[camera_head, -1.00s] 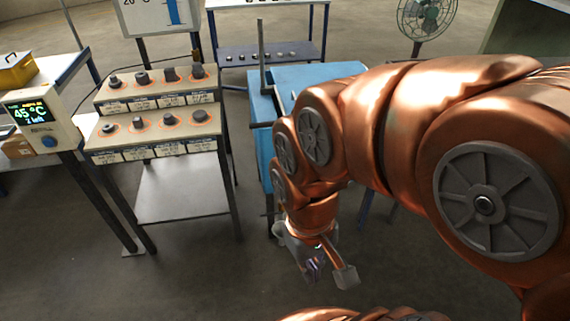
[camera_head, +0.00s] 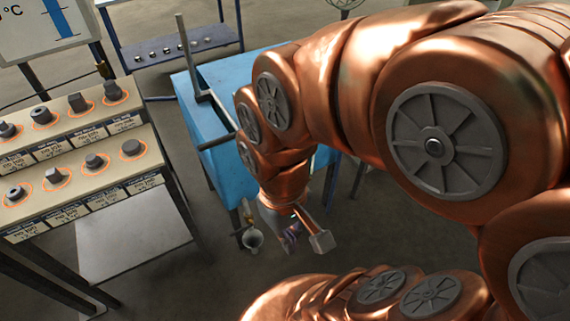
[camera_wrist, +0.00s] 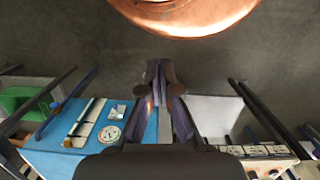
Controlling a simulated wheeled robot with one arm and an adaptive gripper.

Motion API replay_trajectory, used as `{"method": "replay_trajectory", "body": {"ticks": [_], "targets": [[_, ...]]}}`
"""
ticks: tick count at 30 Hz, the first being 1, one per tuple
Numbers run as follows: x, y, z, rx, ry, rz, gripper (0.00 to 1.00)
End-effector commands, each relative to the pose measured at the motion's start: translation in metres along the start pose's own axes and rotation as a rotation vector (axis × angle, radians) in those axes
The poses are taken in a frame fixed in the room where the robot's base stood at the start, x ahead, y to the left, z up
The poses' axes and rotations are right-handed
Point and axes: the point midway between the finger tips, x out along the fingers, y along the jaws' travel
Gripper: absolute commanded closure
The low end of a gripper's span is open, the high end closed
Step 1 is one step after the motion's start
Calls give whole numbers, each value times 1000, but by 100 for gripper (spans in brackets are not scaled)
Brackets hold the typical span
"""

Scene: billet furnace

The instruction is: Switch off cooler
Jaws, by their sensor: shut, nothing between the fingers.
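No part in view is clearly labelled as the cooler. A blue box-like unit (camera_head: 213,95) stands in the middle of the head view, partly hidden by my arm. In the wrist view its blue top (camera_wrist: 50,160) carries a round white dial (camera_wrist: 110,135) and a small pale panel (camera_wrist: 117,112); any switch is too small to tell. My gripper (camera_head: 291,238) points down in front of the blue unit, apart from it. In the wrist view, my gripper (camera_wrist: 160,76) is shut and empty over the floor.
A two-tier rack (camera_head: 100,188) with several dark billets and labels stands at left, above a grey lower shelf (camera_head: 130,240). A blue table (camera_head: 180,48) with small parts is behind. A temperature sign (camera_head: 45,25) is at top left.

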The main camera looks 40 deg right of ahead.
Motion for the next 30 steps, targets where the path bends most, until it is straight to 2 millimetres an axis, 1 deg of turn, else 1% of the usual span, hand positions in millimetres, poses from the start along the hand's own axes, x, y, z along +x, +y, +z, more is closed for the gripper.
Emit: {"method": "replay_trajectory", "body": {"ticks": [11, 14, 16, 17, 20, 21, 23, 24, 26, 27, 29, 30], "targets": [[1, 0, -1, 3, 0, 0, 100], [6, 2, -9, 32, 6, 2, 100], [12, 6, -22, 82, 16, 5, 100], [16, 9, -30, 112, 24, 7, 100], [30, 19, -65, 246, 58, 11, 100], [36, 24, -81, 308, 74, 11, 100], [45, 32, -106, 406, 100, 11, 100], [51, 38, -122, 472, 116, 9, 100], [61, 48, -146, 570, 141, 6, 100], [68, 55, -162, 635, 158, 1, 100], [77, 67, -187, 733, 188, -7, 100], [85, 75, -202, 798, 202, -12, 100]]}}
